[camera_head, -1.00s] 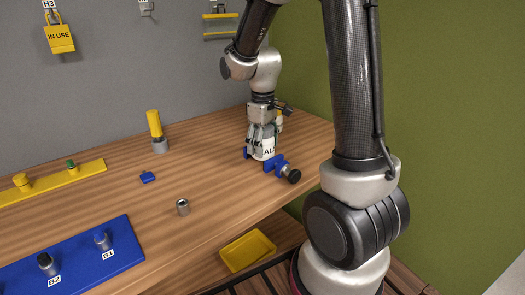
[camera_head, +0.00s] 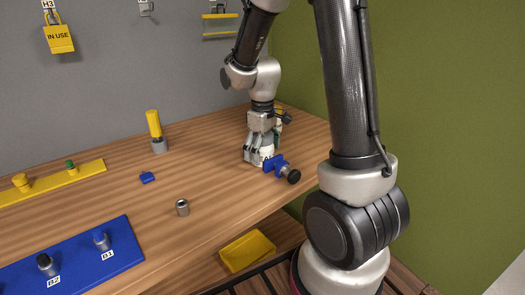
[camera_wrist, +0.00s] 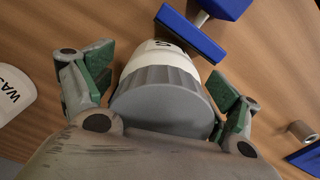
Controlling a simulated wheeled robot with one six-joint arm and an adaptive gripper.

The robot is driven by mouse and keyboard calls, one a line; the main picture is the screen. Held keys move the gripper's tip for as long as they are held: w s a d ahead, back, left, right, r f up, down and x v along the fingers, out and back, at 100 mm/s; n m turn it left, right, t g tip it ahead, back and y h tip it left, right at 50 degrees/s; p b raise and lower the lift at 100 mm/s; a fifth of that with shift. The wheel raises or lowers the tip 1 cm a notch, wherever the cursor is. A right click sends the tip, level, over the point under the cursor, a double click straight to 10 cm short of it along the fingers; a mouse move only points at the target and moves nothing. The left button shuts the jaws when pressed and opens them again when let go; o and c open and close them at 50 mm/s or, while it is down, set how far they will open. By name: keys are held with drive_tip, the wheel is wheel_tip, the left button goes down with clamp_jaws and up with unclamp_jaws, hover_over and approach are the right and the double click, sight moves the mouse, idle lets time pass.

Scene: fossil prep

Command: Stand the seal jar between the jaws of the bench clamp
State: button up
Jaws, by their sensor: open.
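The seal jar is white with a ribbed grey lid (camera_wrist: 165,95) and part of a letter S on its label in the wrist view. In the head view only a bit of the white jar (camera_head: 266,152) shows behind my gripper (camera_head: 257,157). My gripper (camera_wrist: 160,88) is open, its green-padded fingers on either side of the lid. The blue bench clamp (camera_head: 275,163) is close beside the jar; in the wrist view its near blue jaw (camera_wrist: 190,33) stands right by the label side, with a metal screw behind. The opposite jaw is hidden, so I cannot tell the jar's exact seating.
A steel cylinder (camera_head: 182,208), small blue block (camera_head: 148,177), yellow-handled tool (camera_head: 155,128) and blue board (camera_head: 125,259) are on the bench. A yellow tray (camera_head: 247,252) sits below.

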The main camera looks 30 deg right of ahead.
wheel_tip(320, 180, up, 11)
drive_tip(key=shift+r, duration=0.2)
drive_tip(key=shift+s+r, duration=0.6)
drive_tip(key=shift+r, duration=0.3)
drive_tip(key=s+r+m+t, duration=0.2)
drive_tip(key=s, duration=0.7)
drive_tip(key=s+d+r+m+t, duration=0.1)
drive_tip(key=s+r+m+t, duration=0.1)
drive_tip(key=s, duration=0.7)
drive_tip(key=shift+s+d+r+m, duration=0.25)
drive_tip(key=shift+d+m, duration=0.05)
drive_tip(key=shift+m, duration=0.5)
